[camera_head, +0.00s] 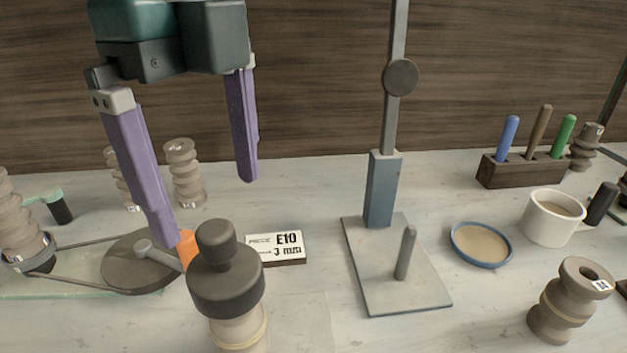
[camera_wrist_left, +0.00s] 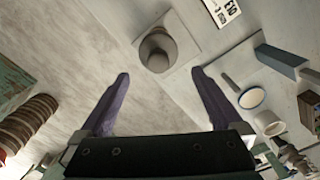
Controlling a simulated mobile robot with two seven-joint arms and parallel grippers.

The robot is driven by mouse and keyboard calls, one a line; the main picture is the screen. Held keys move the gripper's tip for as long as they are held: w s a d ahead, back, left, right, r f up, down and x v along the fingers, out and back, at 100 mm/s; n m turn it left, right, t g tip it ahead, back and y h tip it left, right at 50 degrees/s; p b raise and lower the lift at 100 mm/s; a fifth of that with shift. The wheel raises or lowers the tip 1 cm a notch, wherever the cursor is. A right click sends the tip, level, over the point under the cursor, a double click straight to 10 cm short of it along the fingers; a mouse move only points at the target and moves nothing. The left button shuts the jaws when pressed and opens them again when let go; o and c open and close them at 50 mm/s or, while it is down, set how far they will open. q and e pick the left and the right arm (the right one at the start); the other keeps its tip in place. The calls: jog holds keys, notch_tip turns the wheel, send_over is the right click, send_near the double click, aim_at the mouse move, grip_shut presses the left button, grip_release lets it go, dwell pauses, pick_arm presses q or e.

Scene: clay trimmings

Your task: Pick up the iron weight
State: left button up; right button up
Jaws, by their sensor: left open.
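The iron weight (camera_head: 226,283) looks like a dark grey disc with a round knob on top. It sits on a beige ribbed clay piece (camera_head: 238,335) at the front, left of centre. My left gripper (camera_head: 207,212) has two long purple fingers spread wide with nothing between them. It hangs above and behind the weight in the head view. In the left wrist view the weight (camera_wrist_left: 158,50) shows from above, just beyond the gap between the fingertips (camera_wrist_left: 161,73), not touching them. My right gripper is not in view.
A grey disc (camera_head: 125,268) with a rod lies left of the weight. A card marked E10 (camera_head: 275,247) lies to its right. A stand with a tall post (camera_head: 383,190), a blue-rimmed dish (camera_head: 481,245), a mug (camera_head: 552,217) and a ribbed clay piece (camera_head: 565,300) stand farther right.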

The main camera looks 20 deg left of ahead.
aim_at(224, 266)
pick_arm(q)
jog(key=shift+a+f, duration=0.15)
jog(key=shift+f, duration=0.4)
notch_tip(224, 266, down, 9)
jog(key=shift+s+r+b, duration=0.1)
jog(key=shift+s+b, duration=0.05)
jog(key=shift+b, duration=0.2)
jog(key=shift+r, duration=0.15)
grip_shut()
